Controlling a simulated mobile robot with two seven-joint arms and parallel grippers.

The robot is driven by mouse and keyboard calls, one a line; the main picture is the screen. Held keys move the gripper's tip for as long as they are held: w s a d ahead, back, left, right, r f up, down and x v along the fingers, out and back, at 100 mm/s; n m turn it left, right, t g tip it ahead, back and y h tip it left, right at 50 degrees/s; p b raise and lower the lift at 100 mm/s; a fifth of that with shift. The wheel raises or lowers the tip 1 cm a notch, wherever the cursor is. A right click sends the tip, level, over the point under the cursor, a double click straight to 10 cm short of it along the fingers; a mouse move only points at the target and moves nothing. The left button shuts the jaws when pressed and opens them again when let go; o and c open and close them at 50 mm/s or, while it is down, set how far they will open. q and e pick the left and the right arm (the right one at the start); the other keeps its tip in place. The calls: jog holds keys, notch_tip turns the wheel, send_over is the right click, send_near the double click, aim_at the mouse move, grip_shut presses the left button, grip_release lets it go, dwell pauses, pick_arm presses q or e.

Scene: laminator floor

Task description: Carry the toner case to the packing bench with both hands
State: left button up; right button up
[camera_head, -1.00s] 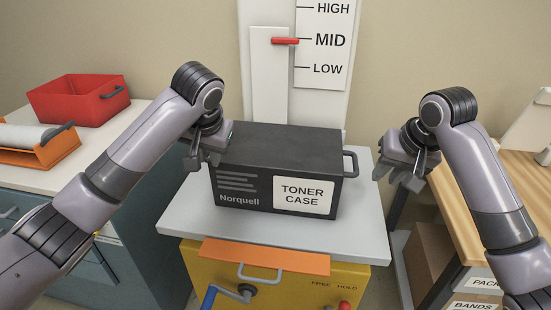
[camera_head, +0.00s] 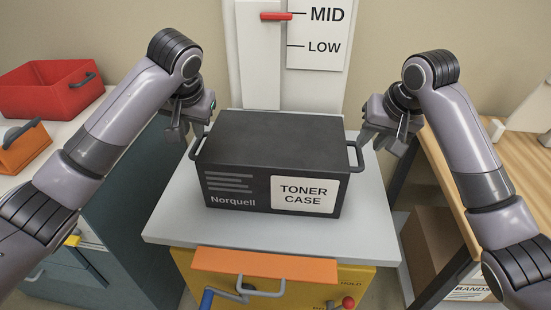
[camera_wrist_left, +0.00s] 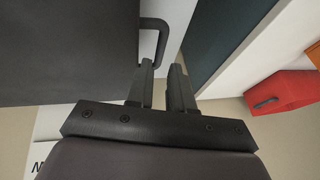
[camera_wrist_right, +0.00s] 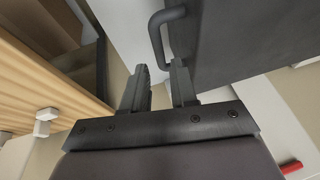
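The black toner case (camera_head: 270,150) with a white label sits on the grey top of a yellow lift stand (camera_head: 170,225). Its left handle (camera_head: 198,148) and right handle (camera_head: 357,155) stick out at its ends. My left gripper (camera_head: 186,135) is open and empty, just beyond the left handle; in the left wrist view that handle (camera_wrist_left: 164,38) is ahead of the left finger, not visibly between the fingers. My right gripper (camera_head: 378,142) is open and empty beside the right handle, which shows ahead of the fingers in the right wrist view (camera_wrist_right: 155,32). Contact cannot be told.
A wooden-topped bench (camera_head: 480,160) with a brown box (camera_head: 430,240) below stands at the right. A counter at the left holds a red bin (camera_head: 50,90) and an orange tray (camera_head: 22,148). A height scale (camera_head: 320,35) with a red marker is behind the stand.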

aim_at(196, 144)
pick_arm(q)
jog(key=shift+f, duration=0.1)
pick_arm(e)
jog(key=shift+f, duration=0.1)
